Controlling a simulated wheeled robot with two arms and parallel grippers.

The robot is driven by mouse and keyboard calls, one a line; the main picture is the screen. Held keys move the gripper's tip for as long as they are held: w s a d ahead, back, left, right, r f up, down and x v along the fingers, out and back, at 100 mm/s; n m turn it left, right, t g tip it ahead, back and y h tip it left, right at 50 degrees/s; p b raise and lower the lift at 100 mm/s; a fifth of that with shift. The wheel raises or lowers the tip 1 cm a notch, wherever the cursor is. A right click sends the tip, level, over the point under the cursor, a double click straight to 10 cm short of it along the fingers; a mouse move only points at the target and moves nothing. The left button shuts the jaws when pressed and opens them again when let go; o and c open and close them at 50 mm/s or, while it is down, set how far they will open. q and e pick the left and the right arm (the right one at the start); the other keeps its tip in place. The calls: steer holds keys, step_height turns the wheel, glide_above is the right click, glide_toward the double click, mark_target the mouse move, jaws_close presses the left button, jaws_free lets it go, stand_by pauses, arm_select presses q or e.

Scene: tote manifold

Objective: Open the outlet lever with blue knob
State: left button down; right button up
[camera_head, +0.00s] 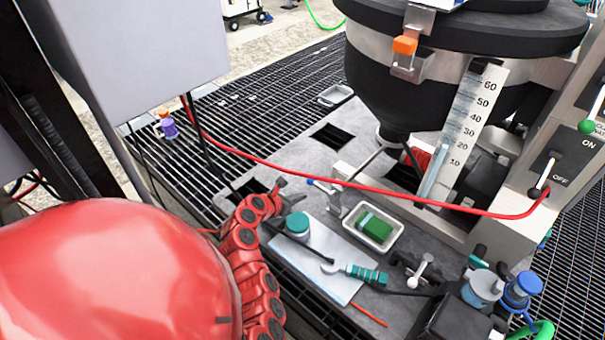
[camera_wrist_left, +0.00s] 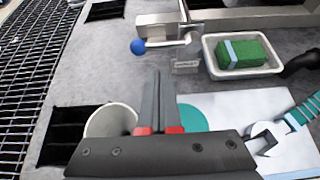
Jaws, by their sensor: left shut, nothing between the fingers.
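The outlet lever's blue knob (camera_head: 310,182) sits at the left end of a short metal lever in the head view, on a metal outlet fitting (camera_head: 336,206). In the left wrist view the blue knob (camera_wrist_left: 138,47) lies just beyond and slightly left of my fingertips, with the metal lever (camera_wrist_left: 167,42) running right from it. My left gripper (camera_head: 284,186) is shut and empty, left of the knob in the head view. Its closed fingers (camera_wrist_left: 159,74) point toward the lever, with a visible gap to the knob. My right gripper is not in view.
A white tray with a green block (camera_head: 375,227) stands right of the outlet. A red hose (camera_head: 350,184) crosses above the bench. A square opening (camera_wrist_left: 75,133) lies left of my gripper.

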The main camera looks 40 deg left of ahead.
mark_target(322, 188)
arm_select(q)
steer(key=x, duration=0.9)
steer(key=shift+f, duration=0.2)
steer(key=shift+s, duration=0.15)
steer(key=shift+r+p, duration=0.15)
steer(key=shift+p, duration=0.25)
